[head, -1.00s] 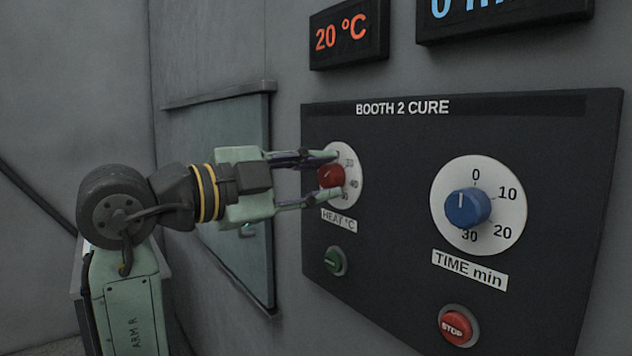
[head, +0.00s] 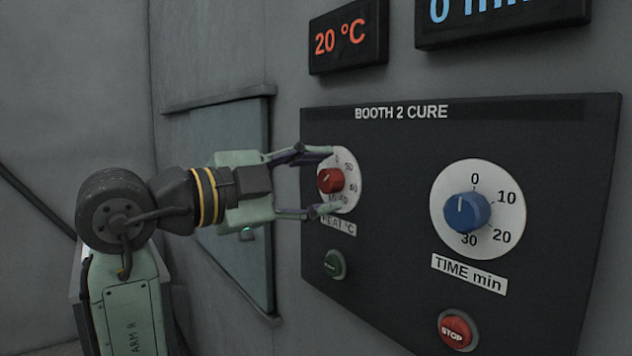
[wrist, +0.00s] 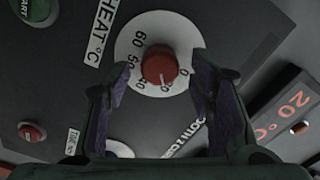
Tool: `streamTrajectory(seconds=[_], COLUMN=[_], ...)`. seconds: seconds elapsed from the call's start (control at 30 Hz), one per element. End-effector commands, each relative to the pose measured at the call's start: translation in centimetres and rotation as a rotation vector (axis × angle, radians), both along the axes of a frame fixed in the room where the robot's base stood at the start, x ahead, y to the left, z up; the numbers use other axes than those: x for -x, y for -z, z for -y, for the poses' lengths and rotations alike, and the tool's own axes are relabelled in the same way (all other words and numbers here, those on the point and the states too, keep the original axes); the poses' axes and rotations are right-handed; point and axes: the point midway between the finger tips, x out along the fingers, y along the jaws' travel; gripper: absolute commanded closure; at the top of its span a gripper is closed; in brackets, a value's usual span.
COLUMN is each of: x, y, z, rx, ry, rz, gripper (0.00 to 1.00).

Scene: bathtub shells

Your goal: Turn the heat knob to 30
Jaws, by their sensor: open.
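The red heat knob (head: 330,180) sits on a white dial (head: 350,165) at the left of the dark panel. In the wrist view the red knob (wrist: 159,66) is between my fingers, its light mark pointing down near the 20. My gripper (head: 318,181) is open, one finger above and one below the knob, with gaps on both sides. In the wrist view my gripper (wrist: 160,76) shows fingers spread left and right of the knob. The orange display (head: 340,40) reads 20 °C. Part of the dial's scale is hard to read.
The blue time knob (head: 467,211) points to 0, right of the heat dial. A green button (head: 334,264) is below the heat dial and a red STOP button (head: 456,331) lower right. A glass-like hatch (head: 235,190) stands behind my gripper.

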Motion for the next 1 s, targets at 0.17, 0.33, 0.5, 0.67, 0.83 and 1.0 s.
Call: streamTrajectory(seconds=[0.17,0.33,0.5,0.67,0.83,1.0], x=[0.7,2.6,4.7,6.2,7.0,7.1], y=[0.0,0.0,-0.1,0.0,0.0,0.0], z=[-1.1,-3.7,-6.6,-8.7,-9.6,-9.7], rx=[0.002,0.002,0.002,0.002,0.000,0.000], ry=[-0.002,-0.004,-0.003,-0.002,0.000,0.000], rz=[0.000,0.000,0.000,0.000,0.000,0.000], gripper=[0.51,0.51,0.51,0.51,0.51,0.51])
